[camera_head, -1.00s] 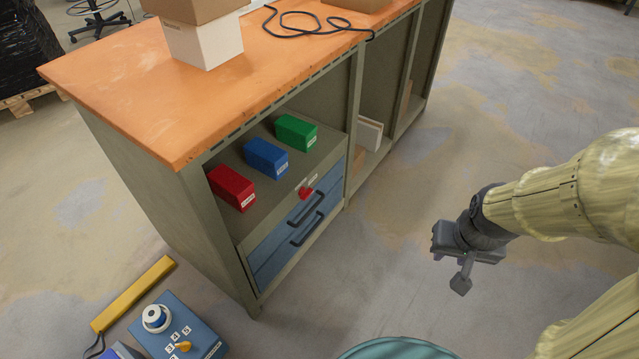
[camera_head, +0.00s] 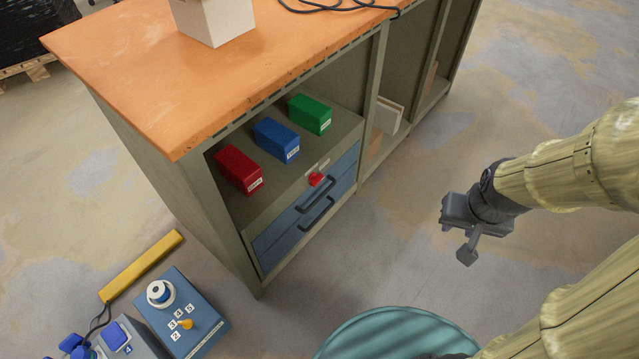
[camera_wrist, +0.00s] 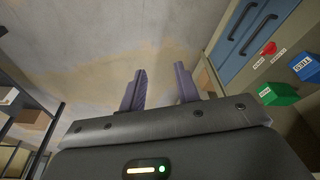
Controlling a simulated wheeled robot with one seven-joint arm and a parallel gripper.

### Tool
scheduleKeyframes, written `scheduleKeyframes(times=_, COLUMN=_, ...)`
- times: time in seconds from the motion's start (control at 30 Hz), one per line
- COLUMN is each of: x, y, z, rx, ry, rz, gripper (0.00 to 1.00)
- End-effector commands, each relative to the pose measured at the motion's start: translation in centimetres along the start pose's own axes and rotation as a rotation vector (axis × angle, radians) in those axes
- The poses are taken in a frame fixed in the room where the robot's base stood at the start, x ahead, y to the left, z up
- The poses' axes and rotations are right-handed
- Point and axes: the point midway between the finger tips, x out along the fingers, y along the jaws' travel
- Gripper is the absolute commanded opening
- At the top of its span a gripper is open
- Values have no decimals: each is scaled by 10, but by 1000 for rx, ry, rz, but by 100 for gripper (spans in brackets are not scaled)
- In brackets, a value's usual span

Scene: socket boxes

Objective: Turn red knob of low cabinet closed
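The low cabinet (camera_head: 208,205) is a grey-green bench with an orange top. Its red knob (camera_head: 316,179) sits on the front strip above two blue drawers (camera_head: 300,222), beside a small white label. The knob also shows in the wrist view (camera_wrist: 269,48), at the upper right beside the drawers. My gripper (camera_head: 462,238) hangs over open floor to the right of the cabinet, well apart from the knob. In the wrist view my gripper (camera_wrist: 160,90) has its two fingers spread with nothing between them.
Red (camera_head: 238,168), blue (camera_head: 276,140) and green (camera_head: 310,113) boxes stand on the shelf above the drawers. A blue control box (camera_head: 180,315) and a yellow bar (camera_head: 142,266) lie at lower left. A teal round object (camera_head: 400,335) is at the bottom. Floor between gripper and cabinet is clear.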

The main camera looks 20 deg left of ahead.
Motion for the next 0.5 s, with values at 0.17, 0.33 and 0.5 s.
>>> scheduleKeyframes(times=0.17, x=42, y=-3, z=-22, rx=-23, ry=48, rz=-3, gripper=32)
scheduleKeyframes(times=0.33, x=96, y=-22, z=-45, rx=-57, ry=125, rz=-62, gripper=32)
scheduleKeyframes(times=0.5, x=148, y=-52, z=-57, rx=-67, ry=196, rz=-177, gripper=32)
